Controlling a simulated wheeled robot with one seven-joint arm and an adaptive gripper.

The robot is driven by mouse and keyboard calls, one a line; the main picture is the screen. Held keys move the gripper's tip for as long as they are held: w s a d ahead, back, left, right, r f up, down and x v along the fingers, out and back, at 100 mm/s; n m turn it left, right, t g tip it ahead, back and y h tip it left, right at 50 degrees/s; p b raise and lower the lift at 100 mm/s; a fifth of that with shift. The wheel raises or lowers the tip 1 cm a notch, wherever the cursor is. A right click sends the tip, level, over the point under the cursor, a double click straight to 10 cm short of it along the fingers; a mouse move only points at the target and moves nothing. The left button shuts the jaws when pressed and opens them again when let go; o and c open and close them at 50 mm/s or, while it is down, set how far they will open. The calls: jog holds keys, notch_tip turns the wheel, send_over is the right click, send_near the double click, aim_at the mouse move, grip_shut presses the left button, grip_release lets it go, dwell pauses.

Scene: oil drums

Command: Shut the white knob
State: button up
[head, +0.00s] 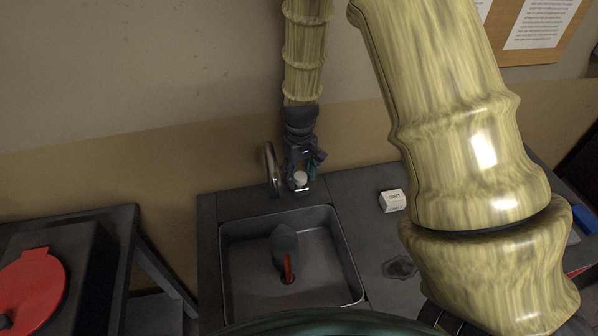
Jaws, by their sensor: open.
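The white knob (300,179) is a small pale cap at the back edge of the sink, right of the curved metal faucet (271,167). My gripper (302,170) reaches down from above and is open right at the knob, with its dark fingers close about it. I cannot tell whether they touch it. The knob's lower part and its turned position are too small to make out.
The grey sink basin (231,284) holds a grey object with a red part (287,268). A white box (392,200) and a small dark patch (399,267) are on the counter at right. A red lidded thing (30,290) stands at left. My arm crosses the right side.

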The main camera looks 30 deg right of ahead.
aim_at(299, 175)
notch_tip(299, 175, up, 12)
dwell(0.6)
dwell(0.5)
